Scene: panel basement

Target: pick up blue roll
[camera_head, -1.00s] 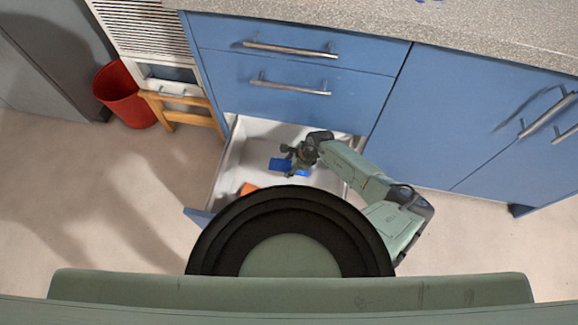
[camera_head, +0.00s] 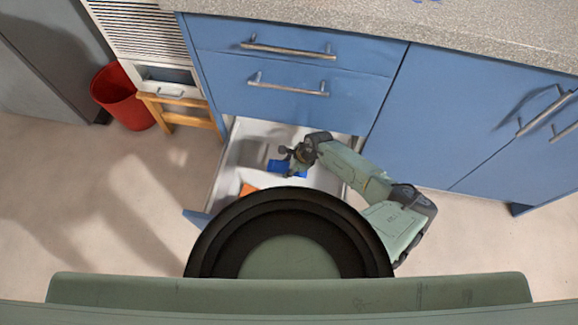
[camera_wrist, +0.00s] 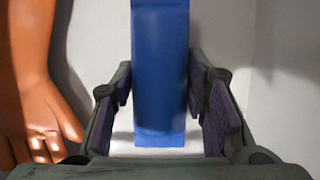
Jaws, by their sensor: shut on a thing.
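The blue roll (camera_wrist: 160,75) is a long, upright blue shape in the middle of the wrist view, between the two finger pads. It also shows in the head view (camera_head: 277,166), inside the open drawer's outline and partly hidden by my gripper (camera_head: 290,158). My gripper, also in the wrist view (camera_wrist: 161,95), is shut on the blue roll. The top of the roll runs out of the wrist view. I cannot tell its exact height above the drawer floor.
The open drawer (camera_head: 232,160) has pale walls; my body hides its near part. An orange object (camera_head: 248,188) lies in it and shows finger-like shapes in the wrist view (camera_wrist: 30,90). Blue cabinets (camera_head: 440,120) stand behind. A red bin (camera_head: 124,98) and wooden stool (camera_head: 180,108) stand left.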

